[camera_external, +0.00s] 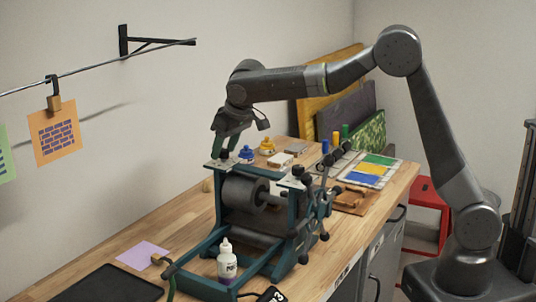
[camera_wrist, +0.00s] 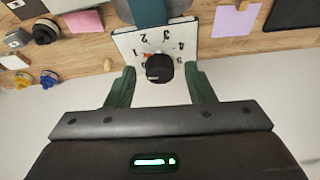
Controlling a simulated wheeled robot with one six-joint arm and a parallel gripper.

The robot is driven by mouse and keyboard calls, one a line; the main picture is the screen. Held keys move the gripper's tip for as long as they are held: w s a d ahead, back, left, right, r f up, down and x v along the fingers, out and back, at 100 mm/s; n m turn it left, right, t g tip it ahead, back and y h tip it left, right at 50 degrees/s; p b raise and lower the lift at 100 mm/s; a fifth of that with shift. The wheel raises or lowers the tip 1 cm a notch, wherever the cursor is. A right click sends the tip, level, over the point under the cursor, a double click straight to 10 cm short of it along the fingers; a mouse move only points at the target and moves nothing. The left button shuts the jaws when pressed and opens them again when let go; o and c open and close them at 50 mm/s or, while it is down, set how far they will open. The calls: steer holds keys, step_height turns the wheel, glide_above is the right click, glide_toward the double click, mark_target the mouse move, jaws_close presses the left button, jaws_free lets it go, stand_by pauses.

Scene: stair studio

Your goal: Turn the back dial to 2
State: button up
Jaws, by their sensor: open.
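The back dial is a black round knob (camera_wrist: 159,70) on a white numbered plate (camera_wrist: 125,42) in the wrist view. The numbers 1 to 5 run around its far side. A small orange mark shows at the knob's edge near the 1; its exact reading is too small to tell. My gripper (camera_wrist: 160,71) is open, its green fingers on either side of the knob, with gaps visible. In the external view my gripper (camera_external: 228,150) points down over the back end of the green printing press (camera_external: 214,200). There the fingers partly hide the dial.
A second dial (camera_external: 296,172) sits on the press's nearer plate. Blue and yellow ink pots (camera_external: 246,155) stand behind the press. A white bottle (camera_external: 227,262) stands at its front. A purple card (camera_external: 142,254) lies on the wooden bench at left. A wall rod holds an orange print (camera_external: 55,135).

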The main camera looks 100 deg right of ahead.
steer(key=shift+c, duration=0.4)
steer(key=c, duration=0.9)
steer(key=shift+m, duration=0.3)
steer(key=m, duration=0.2)
steer(key=m+g+h, duration=0.1)
steer(key=m, duration=0.1)
steer(key=shift+w+m+g, duration=0.15)
steer(key=shift+m+g, duration=0.15)
steer(key=shift+w+r+m+g+p, duration=0.1)
steer(key=shift+m+g+p, duration=0.55)
steer(key=shift+m, duration=1.55)
steer(key=shift+g, duration=0.35)
steer(key=o, duration=1)
